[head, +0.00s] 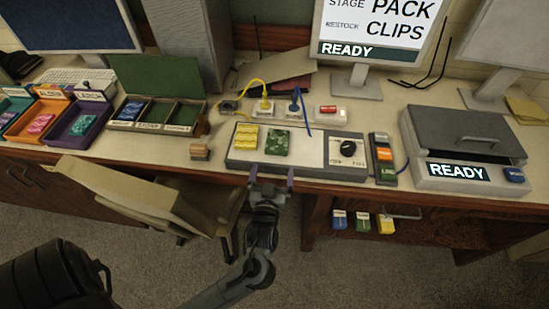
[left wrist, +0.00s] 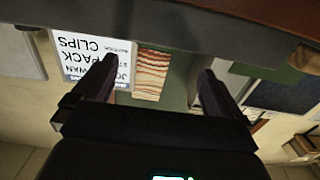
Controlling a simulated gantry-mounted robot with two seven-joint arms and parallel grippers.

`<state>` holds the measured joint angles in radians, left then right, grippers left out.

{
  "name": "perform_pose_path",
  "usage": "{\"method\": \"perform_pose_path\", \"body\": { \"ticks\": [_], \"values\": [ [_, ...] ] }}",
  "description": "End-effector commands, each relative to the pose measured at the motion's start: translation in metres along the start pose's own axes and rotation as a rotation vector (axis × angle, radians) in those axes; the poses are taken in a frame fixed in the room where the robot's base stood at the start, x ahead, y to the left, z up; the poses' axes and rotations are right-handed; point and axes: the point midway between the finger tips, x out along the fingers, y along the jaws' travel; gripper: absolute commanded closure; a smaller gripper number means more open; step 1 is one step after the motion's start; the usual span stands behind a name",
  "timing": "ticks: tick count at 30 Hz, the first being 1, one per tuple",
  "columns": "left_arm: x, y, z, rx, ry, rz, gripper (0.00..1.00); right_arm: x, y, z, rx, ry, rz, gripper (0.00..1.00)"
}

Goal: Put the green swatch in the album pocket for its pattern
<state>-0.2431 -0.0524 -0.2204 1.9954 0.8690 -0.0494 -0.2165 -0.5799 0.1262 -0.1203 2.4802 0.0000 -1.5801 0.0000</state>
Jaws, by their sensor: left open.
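The green swatch (head: 277,142) has a mottled pattern and lies on the pale panel of a low grey unit (head: 310,150) on the desk. A yellow wavy swatch (head: 246,135) lies left of it. My left gripper (head: 271,174) is open and empty at the desk's front edge, just in front of the green swatch and apart from it. Its two fingers also show in the left wrist view (left wrist: 155,85), with no swatch held. An open green case (head: 155,77) with labelled compartments stands to the left; something blue lies in its left part. Its labels are too small to read surely.
Coloured trays, including a purple one (head: 80,127) and an orange one (head: 28,126), stand at the far left. A wooden stamp-like block (head: 200,150) sits at the desk edge. A grey machine (head: 465,150) stands right. A chair (head: 150,195) is below the desk.

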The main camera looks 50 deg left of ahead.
Motion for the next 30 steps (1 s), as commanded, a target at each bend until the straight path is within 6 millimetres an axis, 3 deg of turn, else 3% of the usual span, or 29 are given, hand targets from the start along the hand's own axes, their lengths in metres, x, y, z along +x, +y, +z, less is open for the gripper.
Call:
{"method": "perform_pose_path", "body": {
  "ticks": [4, 11, 17, 23, 30],
  "values": [
    [-0.021, 0.0, 0.0, 0.0, -0.001, 0.0, 0.0, -0.003, 0.0, -0.001, 0.001, 0.0, -0.001, 0.57],
    [-0.037, 0.004, 0.004, -0.007, -0.042, 0.04, 0.0, -0.004, -0.001, -0.002, 0.005, 0.0, -0.004, 0.57],
    [-0.05, 0.026, 0.028, -0.012, -0.26, 0.242, 0.0, -0.004, -0.002, -0.002, 0.008, 0.001, -0.006, 0.57],
    [-0.103, 0.042, 0.06, 0.095, -0.611, 0.512, 0.0, -0.004, -0.002, -0.002, 0.009, 0.001, -0.007, 0.57],
    [-0.18, 0.012, 0.082, 0.355, -0.978, 0.679, 0.0, -0.004, -0.002, -0.002, 0.009, 0.001, -0.007, 0.57]
  ]
}}
